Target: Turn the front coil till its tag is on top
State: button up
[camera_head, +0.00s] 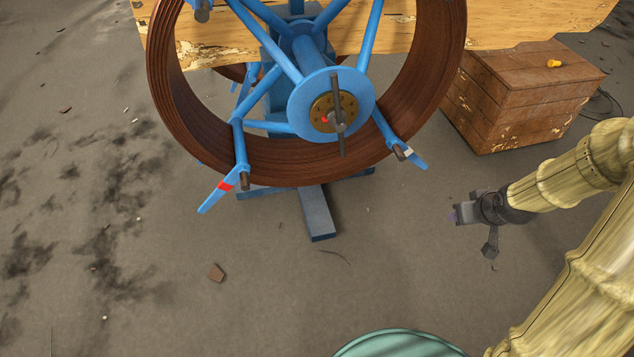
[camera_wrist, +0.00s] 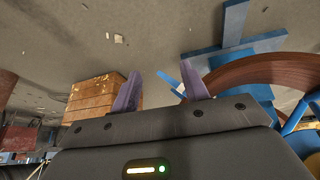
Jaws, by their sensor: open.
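The front coil (camera_head: 185,110) is a brown ring of pipe on a blue spoked reel, its top cut off by the picture edge. A red band (camera_head: 225,186) marks the spoke end at lower left, and a white band (camera_head: 408,152) marks the spoke end at lower right. The blue hub disc (camera_head: 300,105) has a brass centre and a dark crossbar. My gripper (camera_head: 457,213) is open and empty, right of and below the coil and apart from it. In the wrist view, its fingers (camera_wrist: 161,88) are spread, with the coil (camera_wrist: 265,70) at right.
A wooden chest (camera_head: 520,100) with a yellow object (camera_head: 554,63) on top stands right of the coil. A wooden board (camera_head: 520,20) is behind. The blue stand's foot (camera_head: 318,215) reaches forward on the floor. A green rounded thing (camera_head: 400,343) is at the bottom edge.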

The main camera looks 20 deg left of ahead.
jog(key=s+r+m+g+h+p, duration=0.1)
jog(key=s+r+m+p, duration=0.4)
jog(key=s+r, duration=1)
jog(key=shift+s+a+r+g+h+p, duration=0.25)
jog(key=shift+r+g+p, duration=0.45)
jog(key=shift+g+p, duration=0.35)
jog(key=shift+c, duration=1)
jog(key=shift+d+m, duration=0.25)
jog(key=shift+m, duration=0.05)
